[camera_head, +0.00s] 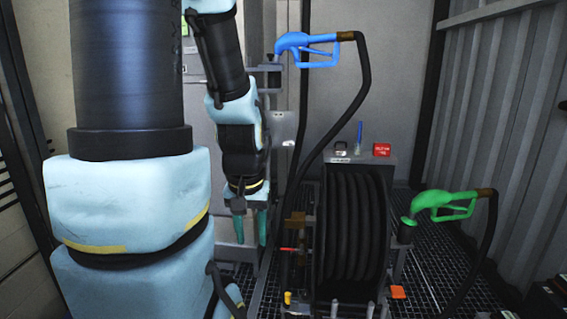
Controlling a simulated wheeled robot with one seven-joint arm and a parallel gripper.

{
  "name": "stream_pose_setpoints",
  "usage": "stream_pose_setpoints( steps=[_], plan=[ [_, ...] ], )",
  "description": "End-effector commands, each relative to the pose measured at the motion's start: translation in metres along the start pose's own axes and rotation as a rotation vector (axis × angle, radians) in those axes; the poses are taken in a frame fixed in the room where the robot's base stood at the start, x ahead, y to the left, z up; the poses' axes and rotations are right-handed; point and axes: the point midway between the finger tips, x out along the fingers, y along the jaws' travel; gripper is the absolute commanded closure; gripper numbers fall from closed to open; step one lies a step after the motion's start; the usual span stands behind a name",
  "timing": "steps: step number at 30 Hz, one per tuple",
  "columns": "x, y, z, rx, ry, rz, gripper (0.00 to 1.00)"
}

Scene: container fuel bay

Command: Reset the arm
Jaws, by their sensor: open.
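My arm fills the left part of the head view, and its forearm hangs downward near the middle. My gripper (250,228) points down at the arm's end, with two teal fingers spread apart and nothing between them. It is left of the black hose reel (352,235) and apart from both fuel nozzles. The blue nozzle (308,48) sits up at a grey bracket, right of my arm.
Black hoses (352,105) run from the nozzles past the reel. A grey box top (350,156) behind the reel bears small items and a red sign (381,150). A corrugated wall (505,110) closes the right side. Dark grating (430,275) covers the floor. Dark objects (550,298) stand at bottom right.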

Motion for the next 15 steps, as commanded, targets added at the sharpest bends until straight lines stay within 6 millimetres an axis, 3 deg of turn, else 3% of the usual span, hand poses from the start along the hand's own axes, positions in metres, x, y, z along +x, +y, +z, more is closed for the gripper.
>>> stream_pose_setpoints(
  steps=[1,6,10,15],
  plan=[
    [-0.033,0.0,-0.005,0.0,0.0,0.0,0.55],
    [-0.086,0.0,-0.012,0.0,0.0,0.0,0.55],
    [-0.117,0.0,-0.016,0.0,0.0,0.0,0.55],
    [-0.137,0.001,-0.019,0.0,0.0,0.0,0.55]
  ],
)
